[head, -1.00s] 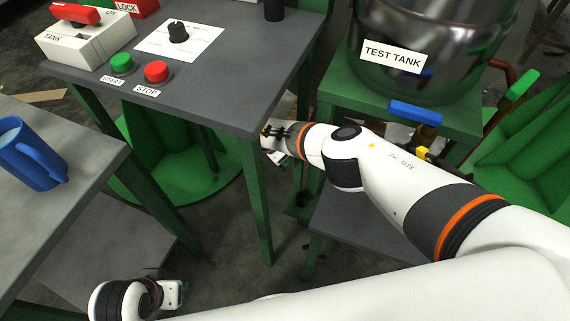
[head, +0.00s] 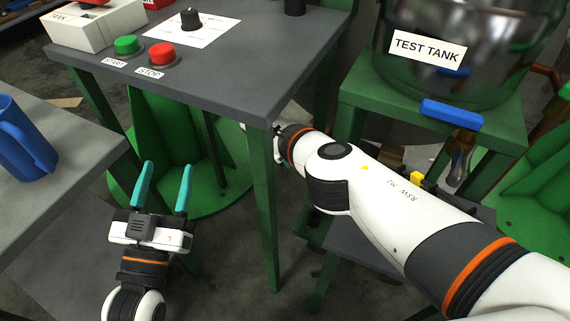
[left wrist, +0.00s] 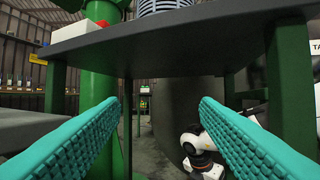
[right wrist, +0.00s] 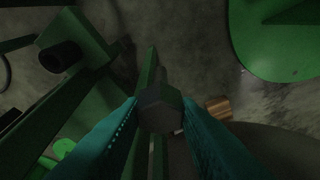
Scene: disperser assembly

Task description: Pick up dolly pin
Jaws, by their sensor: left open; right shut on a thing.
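A dark grey piece with a hexagonal end (right wrist: 160,108), which appears to be the dolly pin, sits between the teal fingers of my right gripper (right wrist: 162,118). The right gripper is shut on it, and the rest of the piece is hard to make out. In the head view the right fingers are hidden behind the control table's right edge. My left gripper (head: 167,170) is open and empty, pointing up between the two tables. In the left wrist view its spread teal fingers (left wrist: 160,105) face the underside of a grey tabletop.
The control table (head: 235,75) carries a green START button (head: 127,45), a red STOP button (head: 162,54) and a black knob. The test tank (head: 440,60) stands on a green frame at right. A blue mug (head: 20,140) stands on the left table (head: 60,185).

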